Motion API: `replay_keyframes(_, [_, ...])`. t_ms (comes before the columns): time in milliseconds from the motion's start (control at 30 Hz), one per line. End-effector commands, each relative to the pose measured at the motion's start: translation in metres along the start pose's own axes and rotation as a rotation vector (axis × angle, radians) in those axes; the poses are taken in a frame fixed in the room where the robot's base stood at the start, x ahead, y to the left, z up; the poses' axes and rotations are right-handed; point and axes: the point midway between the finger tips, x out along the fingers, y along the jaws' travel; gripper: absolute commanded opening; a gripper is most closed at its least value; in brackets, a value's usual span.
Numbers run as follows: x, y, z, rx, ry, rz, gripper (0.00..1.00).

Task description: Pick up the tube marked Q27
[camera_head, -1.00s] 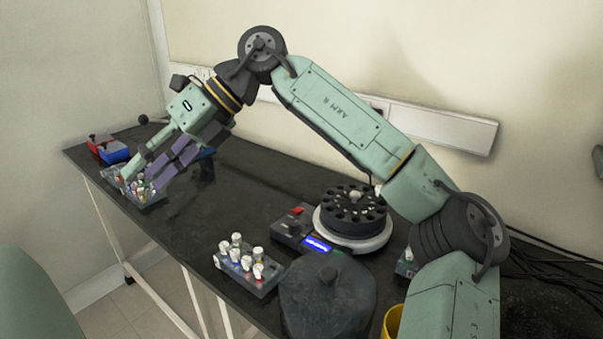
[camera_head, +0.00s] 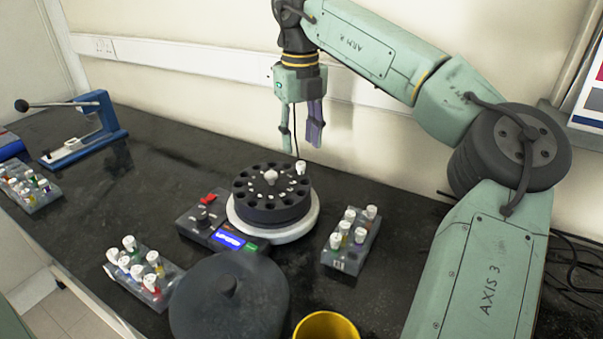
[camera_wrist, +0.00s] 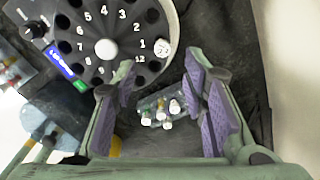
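White-capped tubes stand in three small racks: a right rack (camera_head: 333,257), a near-left rack (camera_head: 166,297) and a far-left rack (camera_head: 37,208). One white-capped tube (camera_head: 301,167) sits in the round black rotor (camera_head: 270,212); its cap (camera_wrist: 163,48) shows beside number 1 in the wrist view. The marks on the caps are too small to read, so I cannot tell which tube is Q27. My gripper (camera_head: 301,142) points down above and behind the rotor. Its fingers are apart and empty. In the wrist view, the right rack (camera_wrist: 150,103) appears between the open fingers (camera_wrist: 165,105).
A centrifuge base with a lit display (camera_head: 228,240) carries the rotor. A dark round lid (camera_head: 228,310) and a yellow container (camera_head: 326,328) are in front. A blue press (camera_head: 80,145) stands at the back left.

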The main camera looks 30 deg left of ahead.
Motion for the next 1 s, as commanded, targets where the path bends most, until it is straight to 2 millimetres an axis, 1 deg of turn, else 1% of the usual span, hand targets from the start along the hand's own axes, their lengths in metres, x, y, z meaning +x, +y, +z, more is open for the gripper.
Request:
replay_keyframes(167, [0.013,-0.001,0.001,0.000,0.001,0.002,0.40])
replay_keyframes(333, [0.040,-0.003,0.004,-0.002,0.001,0.004,0.40])
replay_keyframes(400, [0.048,-0.003,0.004,-0.002,0.000,0.003,0.40])
replay_keyframes(500, [0.055,-0.002,0.004,-0.002,-0.001,0.003,0.40])
replay_keyframes(733, [0.056,-0.002,0.005,-0.001,-0.002,0.002,0.40])
replay_keyframes(1000, [0.056,-0.002,0.005,-0.001,-0.002,0.003,0.21])
